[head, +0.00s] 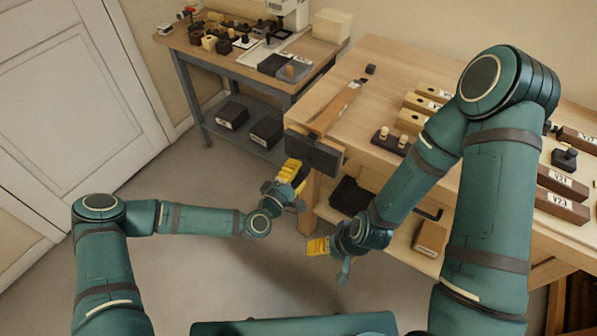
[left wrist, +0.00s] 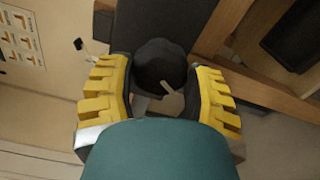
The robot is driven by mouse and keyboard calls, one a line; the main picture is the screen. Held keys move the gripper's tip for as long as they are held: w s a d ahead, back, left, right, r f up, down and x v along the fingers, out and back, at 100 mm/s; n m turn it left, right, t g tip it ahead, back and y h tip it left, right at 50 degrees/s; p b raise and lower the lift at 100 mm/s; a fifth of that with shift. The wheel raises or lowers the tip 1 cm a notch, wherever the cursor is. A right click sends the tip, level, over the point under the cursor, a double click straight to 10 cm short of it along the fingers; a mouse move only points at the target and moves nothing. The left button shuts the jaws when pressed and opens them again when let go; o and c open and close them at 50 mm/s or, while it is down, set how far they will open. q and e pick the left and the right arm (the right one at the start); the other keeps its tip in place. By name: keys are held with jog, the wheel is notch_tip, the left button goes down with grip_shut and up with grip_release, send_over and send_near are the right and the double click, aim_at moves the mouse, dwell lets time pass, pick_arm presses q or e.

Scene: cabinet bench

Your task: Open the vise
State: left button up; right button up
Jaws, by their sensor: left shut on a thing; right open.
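The vise (head: 314,154) is a dark block on the left front end of the wooden workbench. My left gripper (head: 291,175) is at its front, yellow fingers up against it. In the left wrist view, the yellow fingers stand on both sides of a round black vise knob (left wrist: 160,66), with a small light bar across it. My left gripper (left wrist: 160,95) is shut on this knob, with the dark vise face (left wrist: 170,20) behind. My right gripper (head: 325,252) is open and empty, below the bench top in front of its left end. The contact on the knob is hidden in the head view.
A long wooden strip (head: 336,108) lies on the bench (head: 385,72) behind the vise. Wooden blocks (head: 411,119) and labelled blocks (head: 563,182) stand to the right. A lower shelf holds a black bin (head: 350,196). A cluttered side table (head: 190,50) stands behind. The floor at left is clear.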

pick_arm(q)
jog(key=shift+f+n+b, duration=0.1)
jog(key=shift+n+b, duration=0.85)
jog(key=shift+n, duration=1.05)
jog(key=n, duration=0.3)
jog(key=shift+s+a, duration=0.1)
jog(key=shift+n, duration=0.4)
